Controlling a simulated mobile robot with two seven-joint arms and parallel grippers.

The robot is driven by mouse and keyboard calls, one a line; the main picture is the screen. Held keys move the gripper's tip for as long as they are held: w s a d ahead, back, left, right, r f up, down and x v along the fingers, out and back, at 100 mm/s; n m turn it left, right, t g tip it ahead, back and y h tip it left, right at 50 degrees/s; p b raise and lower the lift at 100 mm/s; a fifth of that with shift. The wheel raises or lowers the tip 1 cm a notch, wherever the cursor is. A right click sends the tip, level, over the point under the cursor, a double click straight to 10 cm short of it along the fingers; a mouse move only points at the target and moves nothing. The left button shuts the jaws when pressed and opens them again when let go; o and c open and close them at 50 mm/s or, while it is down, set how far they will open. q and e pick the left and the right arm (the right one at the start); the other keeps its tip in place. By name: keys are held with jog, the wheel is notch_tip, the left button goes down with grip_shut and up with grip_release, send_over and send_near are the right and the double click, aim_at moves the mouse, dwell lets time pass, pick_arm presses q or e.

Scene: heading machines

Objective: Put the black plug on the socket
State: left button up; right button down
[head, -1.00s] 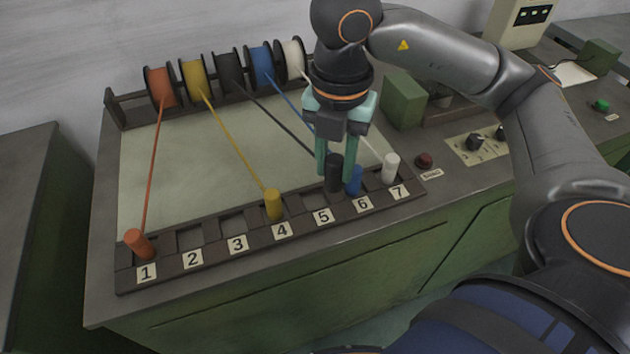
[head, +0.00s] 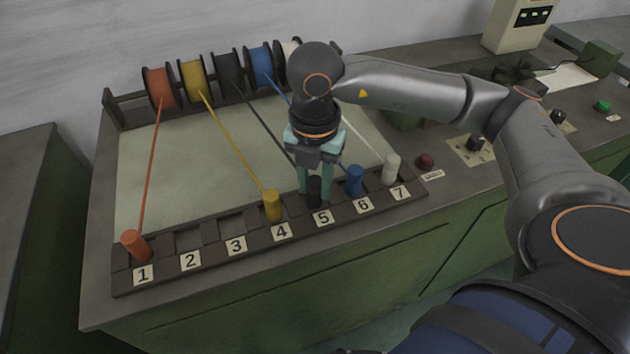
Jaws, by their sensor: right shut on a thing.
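The black plug (head: 314,192) is upright at the numbered socket strip (head: 215,258), behind the label 5. My right gripper (head: 315,185) points down with its teal fingers on both sides of the plug and is shut on it. Whether the plug is fully seated in socket 5 cannot be told. A dark cord runs from the black spool (head: 229,73) toward the plug. The orange plug (head: 135,245) leans at socket 1, and the yellow plug (head: 272,206) stands at socket 4. My left gripper is not in view.
The blue plug (head: 355,181) stands at socket 6, close to the right of my gripper, and the white plug (head: 392,169) at socket 7. Sockets 2 and 3 look empty. A red button (head: 425,161) lies to the right. Cords cross the pale panel (head: 160,190).

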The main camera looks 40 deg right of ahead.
aim_at(315, 180)
jog(key=shift+f, duration=0.25)
jog(key=c, duration=0.6)
grip_release()
jog(key=shift+r, duration=0.1)
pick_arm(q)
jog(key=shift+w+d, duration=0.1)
pick_arm(e)
jog(key=shift+r, duration=0.1)
jog(key=shift+r, duration=0.35)
notch_tip(315, 180, up, 10)
jog(key=shift+p, duration=0.95)
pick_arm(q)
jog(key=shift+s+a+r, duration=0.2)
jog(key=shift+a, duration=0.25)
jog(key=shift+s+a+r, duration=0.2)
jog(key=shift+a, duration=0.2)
pick_arm(e)
jog(key=shift+r, duration=0.75)
